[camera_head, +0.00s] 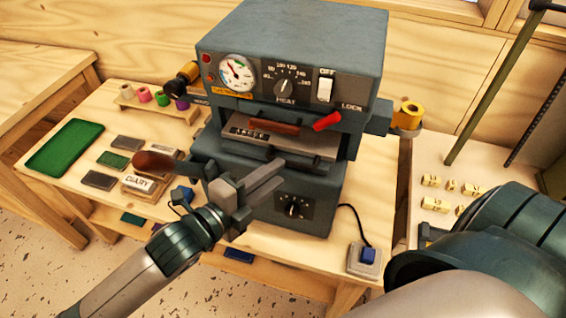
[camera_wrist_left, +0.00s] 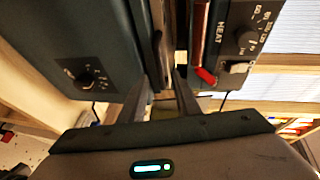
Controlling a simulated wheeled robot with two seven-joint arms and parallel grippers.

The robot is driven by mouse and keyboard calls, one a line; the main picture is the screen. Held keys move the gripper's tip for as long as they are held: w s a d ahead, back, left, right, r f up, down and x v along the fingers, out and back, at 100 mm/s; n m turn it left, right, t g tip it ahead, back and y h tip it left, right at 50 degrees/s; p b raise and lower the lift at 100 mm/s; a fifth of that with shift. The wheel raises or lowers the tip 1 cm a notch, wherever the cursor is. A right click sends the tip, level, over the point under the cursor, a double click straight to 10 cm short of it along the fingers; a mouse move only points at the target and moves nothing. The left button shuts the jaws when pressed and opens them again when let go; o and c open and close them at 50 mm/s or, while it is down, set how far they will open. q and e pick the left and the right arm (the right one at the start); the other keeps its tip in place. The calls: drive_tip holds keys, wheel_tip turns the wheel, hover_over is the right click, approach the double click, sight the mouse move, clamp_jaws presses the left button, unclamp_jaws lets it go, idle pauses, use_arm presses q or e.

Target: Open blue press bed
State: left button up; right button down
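The blue-grey press (camera_head: 290,35) stands on the wooden bench with a gauge, a heat knob and an OFF switch on its upper front. Its bed (camera_head: 310,143) sits in the slot below, with a reddish-brown bar (camera_head: 275,125) above it and a red lever (camera_head: 327,121) beside the LOCK label. My left gripper (camera_head: 281,174) is open and empty in front of the press, just below the bed. In the left wrist view, its parted fingers (camera_wrist_left: 162,92) point at the slot, with the red lever (camera_wrist_left: 205,75) to the right. My right gripper is out of view.
A blue button box (camera_head: 366,258) is at the front right. Small brass blocks (camera_head: 436,203) lie on the right table.

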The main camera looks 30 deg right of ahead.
sight(289, 165)
use_arm(q)
drive_tip(key=shift+p+x, duration=0.35)
drive_tip(key=shift+x, duration=1.5)
clamp_jaws()
